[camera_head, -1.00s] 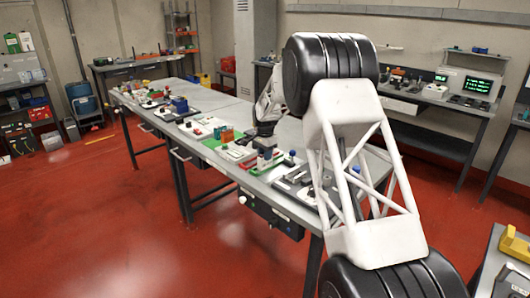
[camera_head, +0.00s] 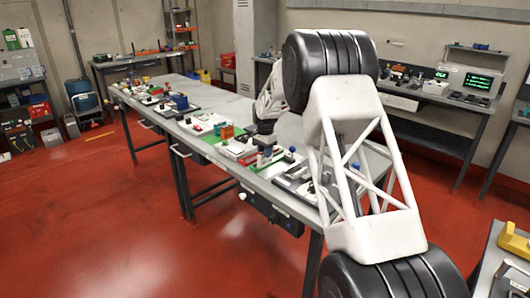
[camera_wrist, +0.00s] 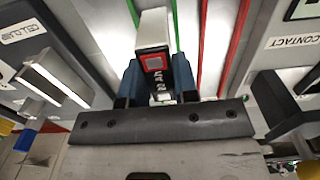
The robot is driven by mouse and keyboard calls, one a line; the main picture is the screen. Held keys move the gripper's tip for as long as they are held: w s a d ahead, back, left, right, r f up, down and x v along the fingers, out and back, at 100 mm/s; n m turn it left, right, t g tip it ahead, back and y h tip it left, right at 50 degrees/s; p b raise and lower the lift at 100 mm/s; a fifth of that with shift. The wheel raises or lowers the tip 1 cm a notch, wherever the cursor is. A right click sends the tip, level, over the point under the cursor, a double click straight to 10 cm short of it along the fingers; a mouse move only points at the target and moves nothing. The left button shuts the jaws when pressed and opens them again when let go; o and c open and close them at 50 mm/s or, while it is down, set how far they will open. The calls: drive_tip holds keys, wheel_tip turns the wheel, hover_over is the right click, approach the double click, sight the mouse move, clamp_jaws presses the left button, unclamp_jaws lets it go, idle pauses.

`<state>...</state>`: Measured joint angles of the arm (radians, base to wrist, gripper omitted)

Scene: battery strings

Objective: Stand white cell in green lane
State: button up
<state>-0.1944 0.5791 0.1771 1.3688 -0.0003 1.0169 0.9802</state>
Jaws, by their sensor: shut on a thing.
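My gripper (camera_wrist: 157,75) has its two blue fingers shut on a white cell (camera_wrist: 153,33) in the wrist view. The cell's near end has a dark face with a red square. In the wrist view a green strip (camera_wrist: 133,12) runs to the left of the cell and another green strip (camera_wrist: 175,18) to its right, so the cell appears between them. I cannot tell whether it touches the surface below. In the head view my gripper (camera_head: 265,139) is small and dark over the bench fixtures, and the cell cannot be made out.
Two red strips (camera_wrist: 236,45) run to the right of the green ones. A block marked CONTACT (camera_wrist: 290,42) lies at right, and a dark block with a pale bar (camera_wrist: 55,82) at left. The long bench (camera_head: 215,98) holds several fixtures along its front edge.

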drive_tip(key=shift+f, duration=0.1)
drive_tip(key=o, duration=1)
drive_tip(key=shift+r, duration=3.9)
